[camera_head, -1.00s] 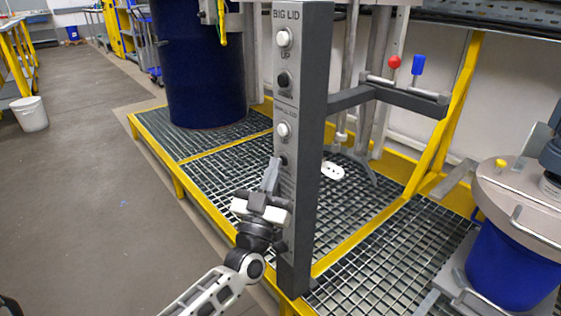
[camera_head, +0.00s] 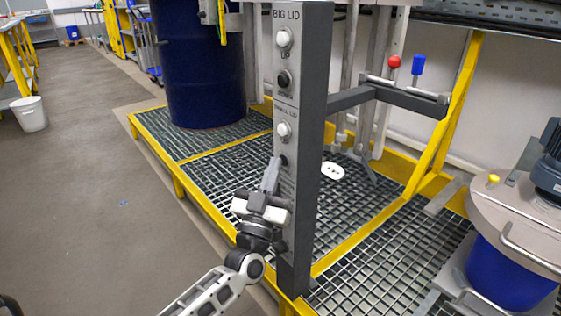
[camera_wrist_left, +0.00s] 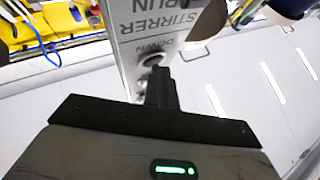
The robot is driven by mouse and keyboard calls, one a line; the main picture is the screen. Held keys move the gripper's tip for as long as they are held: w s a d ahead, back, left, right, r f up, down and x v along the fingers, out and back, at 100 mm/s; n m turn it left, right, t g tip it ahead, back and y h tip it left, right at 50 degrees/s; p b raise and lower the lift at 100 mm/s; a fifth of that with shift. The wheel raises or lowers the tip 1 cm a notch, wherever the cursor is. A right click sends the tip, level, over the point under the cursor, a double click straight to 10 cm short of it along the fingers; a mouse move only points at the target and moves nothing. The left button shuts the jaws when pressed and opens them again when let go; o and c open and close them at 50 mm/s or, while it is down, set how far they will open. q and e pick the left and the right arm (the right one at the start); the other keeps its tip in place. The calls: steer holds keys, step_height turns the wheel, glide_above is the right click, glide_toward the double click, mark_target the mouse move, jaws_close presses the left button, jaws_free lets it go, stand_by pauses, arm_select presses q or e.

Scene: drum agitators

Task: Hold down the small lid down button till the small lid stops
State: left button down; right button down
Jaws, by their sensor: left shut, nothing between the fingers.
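The grey control post (camera_head: 312,150) stands in the middle of the head view, with a white button and a dark button under BIG LID. Lower down, the small lid section has a white up button (camera_head: 284,130) and a dark small lid down button (camera_head: 284,159). My left gripper (camera_head: 276,164) is shut and empty, its tip at the down button and seemingly touching it. In the left wrist view the shut fingers (camera_wrist_left: 160,88) meet the button beside the DOWN label. The small lid (camera_head: 520,215), with a yellow knob, is over the blue drum (camera_head: 505,272) at right. My right gripper is not in view.
A large dark blue drum (camera_head: 200,65) stands on the yellow-edged grating (camera_head: 215,130) behind the post. The floor at left is mostly clear.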

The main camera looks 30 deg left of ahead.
arm_select(q)
steer(key=shift+s, duration=0.1)
stand_by(0.5)
steer(key=shift+s+a+p, duration=0.35)
steer(key=shift+s+p, duration=0.15)
steer(key=shift+s, duration=0.25)
steer(key=shift+s, duration=0.1)
steer(key=shift+s+a+p, duration=0.3)
steer(key=shift+s+p, duration=0.1)
steer(key=shift+s, duration=0.35)
steer(key=shift+s+a+p, duration=0.35)
steer(key=shift+s, duration=0.4)
steer(key=shift+s+a+p, duration=0.3)
steer(key=shift+s+p, duration=0.1)
steer(key=shift+s, duration=0.35)
